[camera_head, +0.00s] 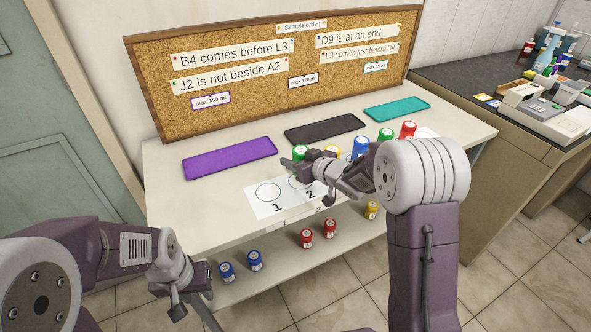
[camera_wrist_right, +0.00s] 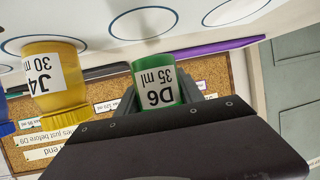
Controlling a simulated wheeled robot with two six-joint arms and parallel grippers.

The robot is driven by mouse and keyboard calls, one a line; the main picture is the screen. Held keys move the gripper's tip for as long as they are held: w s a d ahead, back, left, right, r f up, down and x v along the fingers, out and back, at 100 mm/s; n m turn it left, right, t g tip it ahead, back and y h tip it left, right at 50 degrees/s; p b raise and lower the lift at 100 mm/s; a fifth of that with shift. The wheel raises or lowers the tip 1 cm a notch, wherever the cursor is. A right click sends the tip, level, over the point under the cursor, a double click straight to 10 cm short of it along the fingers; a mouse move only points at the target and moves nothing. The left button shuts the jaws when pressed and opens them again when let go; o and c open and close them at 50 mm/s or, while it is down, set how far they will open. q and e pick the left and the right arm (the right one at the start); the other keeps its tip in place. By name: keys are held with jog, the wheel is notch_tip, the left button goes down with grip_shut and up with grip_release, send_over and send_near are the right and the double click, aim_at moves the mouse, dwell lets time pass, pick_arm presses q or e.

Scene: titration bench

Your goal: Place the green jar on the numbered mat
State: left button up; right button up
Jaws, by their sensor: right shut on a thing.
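My right gripper (camera_head: 296,163) is shut on the green jar (camera_head: 300,152), near circle 2 of the white numbered mat (camera_head: 254,206). In the right wrist view, which is upside down, the green jar (camera_wrist_right: 158,92) reads "D6 35 ml" and sits between the fingers (camera_wrist_right: 155,98). I cannot tell whether its base touches the mat. Circle 1 is bare. A yellow jar (camera_head: 333,151), "J4 30 ml" in the wrist view (camera_wrist_right: 60,85), stands just right of it. A blue jar, a second green jar and a red jar continue the row. My left gripper (camera_head: 188,300) is low at the left, its jaws unclear.
Purple (camera_head: 230,158), black (camera_head: 324,128) and teal (camera_head: 397,108) trays lie at the back, below the corkboard (camera_head: 240,100) with order notes. Several blue, red and yellow jars stand on the lower shelf (camera_head: 275,281). My right arm hides the mat's right part.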

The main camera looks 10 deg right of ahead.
notch_tip(320, 180, down, 4)
jog(key=shift+r+b, duration=0.2)
jog(key=shift+b, duration=0.4)
jog(key=shift+r, duration=0.15)
jog(key=shift+f, duration=0.2)
jog(key=o, duration=1.4)
jog(key=shift+r, duration=0.2)
